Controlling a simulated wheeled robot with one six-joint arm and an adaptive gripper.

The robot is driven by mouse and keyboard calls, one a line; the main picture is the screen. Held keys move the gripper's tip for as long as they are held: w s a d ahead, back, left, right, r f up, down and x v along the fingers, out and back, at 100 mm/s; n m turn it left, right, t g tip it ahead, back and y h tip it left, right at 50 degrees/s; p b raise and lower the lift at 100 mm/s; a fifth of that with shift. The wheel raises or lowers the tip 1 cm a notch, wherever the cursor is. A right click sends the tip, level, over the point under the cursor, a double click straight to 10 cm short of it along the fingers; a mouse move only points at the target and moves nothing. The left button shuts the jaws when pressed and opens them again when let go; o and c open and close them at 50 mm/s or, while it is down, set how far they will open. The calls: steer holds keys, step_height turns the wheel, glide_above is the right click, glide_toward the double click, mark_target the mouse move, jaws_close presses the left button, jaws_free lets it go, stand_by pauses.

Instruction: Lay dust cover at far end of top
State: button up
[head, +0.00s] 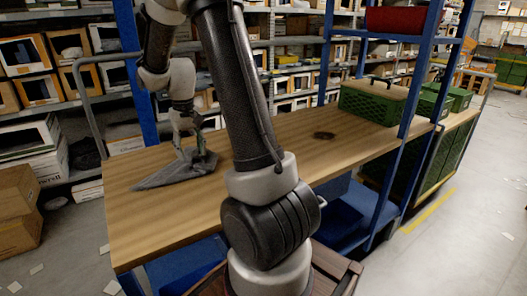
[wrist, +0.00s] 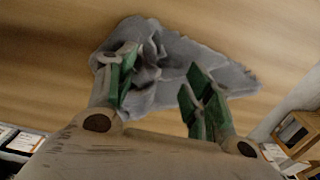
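The dust cover (head: 172,172) is a grey crumpled cloth lying on the wooden top (head: 135,222) near its left end. It is bunched at one side and tapers to a point at the other. My gripper (head: 195,150) is right over the cloth, pointing down. In the wrist view, its green-padded fingers (wrist: 160,90) stand apart, with the cloth (wrist: 165,65) behind and between them. The left finger overlaps the bunched part; I cannot tell whether it touches. My arm hides part of the top in the head view.
A green crate (head: 372,103) stands toward the far right of the top, with more green boxes (head: 432,104) beyond. Blue rack posts (head: 400,150) rise at the edges. Bare wood lies between the cloth and the crate.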

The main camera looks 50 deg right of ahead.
step_height(320, 180, up, 12)
stand_by(0.7)
stand_by(0.4)
steer(key=s+a+r+n+t, duration=0.1)
steer(key=s+a+t, duration=0.1)
steer(key=s, duration=0.9)
steer(key=s+a+r+n+t, duration=0.2)
steer(key=s+a, duration=0.2)
steer(key=s, duration=0.8)
steer(key=shift+s, duration=0.2)
